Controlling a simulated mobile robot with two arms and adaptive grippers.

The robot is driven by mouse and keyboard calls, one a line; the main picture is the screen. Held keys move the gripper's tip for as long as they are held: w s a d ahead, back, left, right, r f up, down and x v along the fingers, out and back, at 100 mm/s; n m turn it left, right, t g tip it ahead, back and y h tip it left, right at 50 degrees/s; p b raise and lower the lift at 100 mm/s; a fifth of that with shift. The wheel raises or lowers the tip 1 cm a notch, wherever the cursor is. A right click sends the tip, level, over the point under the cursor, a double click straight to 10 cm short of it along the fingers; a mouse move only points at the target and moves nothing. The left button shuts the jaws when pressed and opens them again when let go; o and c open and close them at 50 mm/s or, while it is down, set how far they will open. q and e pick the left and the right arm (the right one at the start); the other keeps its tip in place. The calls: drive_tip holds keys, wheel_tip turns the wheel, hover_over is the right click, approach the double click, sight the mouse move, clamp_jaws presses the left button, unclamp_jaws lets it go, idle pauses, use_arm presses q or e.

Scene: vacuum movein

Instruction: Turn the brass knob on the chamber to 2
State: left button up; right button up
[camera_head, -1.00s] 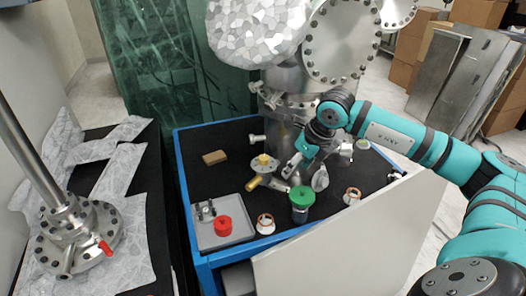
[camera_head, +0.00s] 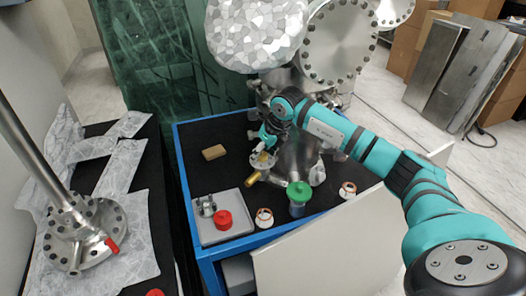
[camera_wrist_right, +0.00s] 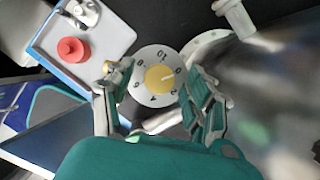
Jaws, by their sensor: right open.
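The brass knob (camera_wrist_right: 160,78) sits in the middle of a pale round dial (camera_wrist_right: 142,76) marked 0 to 10 in the right wrist view. Its white pointer line points right, seemingly between 0 and 2. In the head view the knob (camera_head: 262,160) is small and partly covered by my gripper. It is at the left of the steel chamber (camera_head: 335,45). My right gripper (camera_wrist_right: 160,100) is open, with one finger on each side of the dial. The fingers appear apart from the knob. My right gripper (camera_head: 265,144) is just above the knob in the head view.
A yellow handle (camera_head: 253,179) projects below the dial. A grey tray (camera_head: 236,226) with a red cap (camera_head: 222,220) lies to the front left. A green-capped jar (camera_head: 299,195) stands nearby. A brown block (camera_head: 214,152) lies on open black worktop.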

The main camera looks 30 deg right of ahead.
drive_tip(key=shift+c, duration=1)
clamp_jaws()
drive_tip(key=shift+m, duration=0.3)
drive_tip(key=shift+w+m+h+b, duration=0.1)
drive_tip(key=shift+m+h+b, duration=0.2)
drive_tip(key=shift+m, duration=0.2)
drive_tip(key=m+h+b, duration=0.1)
drive_tip(key=m, duration=0.1)
drive_tip(key=m+h+b, duration=0.1)
drive_tip(key=m, duration=0.2)
drive_tip(key=shift+a, duration=0.15)
drive_tip(key=m+b, duration=0.1)
drive_tip(key=m, duration=0.1)
drive_tip(key=m+g+h, duration=0.1)
drive_tip(key=m, duration=0.2)
drive_tip(key=shift+r+h+b, duration=0.1)
drive_tip(key=shift+h+b, duration=0.2)
drive_tip(key=shift+b, duration=0.05)
